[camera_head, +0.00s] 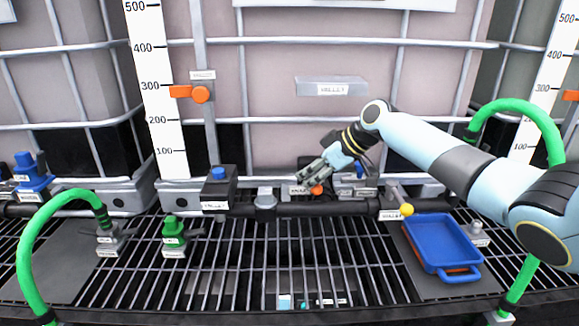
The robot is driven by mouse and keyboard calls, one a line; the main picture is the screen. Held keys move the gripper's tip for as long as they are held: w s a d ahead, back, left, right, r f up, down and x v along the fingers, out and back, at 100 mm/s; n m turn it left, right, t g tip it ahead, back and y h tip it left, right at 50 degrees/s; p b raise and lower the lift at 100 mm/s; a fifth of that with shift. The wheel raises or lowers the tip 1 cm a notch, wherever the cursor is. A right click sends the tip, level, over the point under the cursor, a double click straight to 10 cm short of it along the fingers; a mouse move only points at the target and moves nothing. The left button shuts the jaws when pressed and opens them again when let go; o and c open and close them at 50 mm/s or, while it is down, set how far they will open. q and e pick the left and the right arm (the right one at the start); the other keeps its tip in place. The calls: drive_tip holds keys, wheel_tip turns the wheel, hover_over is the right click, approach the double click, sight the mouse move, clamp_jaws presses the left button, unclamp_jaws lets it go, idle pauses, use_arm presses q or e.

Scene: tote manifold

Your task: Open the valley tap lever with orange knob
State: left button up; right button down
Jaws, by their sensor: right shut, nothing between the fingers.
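The orange knob (317,189) shows just below the fingers of my right gripper (309,176), in front of the dark pipe (330,208). A small labelled tap block (299,190) is beside it; its lettering is too small to read surely. The lever behind the knob is mostly hidden by the gripper. My right gripper reaches in from the right, pointing down and left. Its fingers are shut with nothing between them, close to the knob; I cannot tell whether they touch it. My left gripper is not in view.
A yellow knob (406,210) on a lever stands to the right, near a blue tray (428,242). A black block with a blue top (217,188) and a green valve (173,236) are on the left. Green hoses (32,245) arch at both sides. The grate's middle is mostly clear.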

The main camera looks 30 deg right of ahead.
drive_tip(key=shift+s+d+f+n+g+y+b, duration=0.1)
drive_tip(key=shift+s+d+n+g+y+b, duration=0.35)
drive_tip(key=shift+s+n+y+b, duration=0.35)
drive_tip(key=shift+s+d+h, duration=0.1)
drive_tip(key=shift+d+h, duration=0.15)
drive_tip(key=shift+h, duration=0.05)
drive_tip(key=shift+r, duration=0.2)
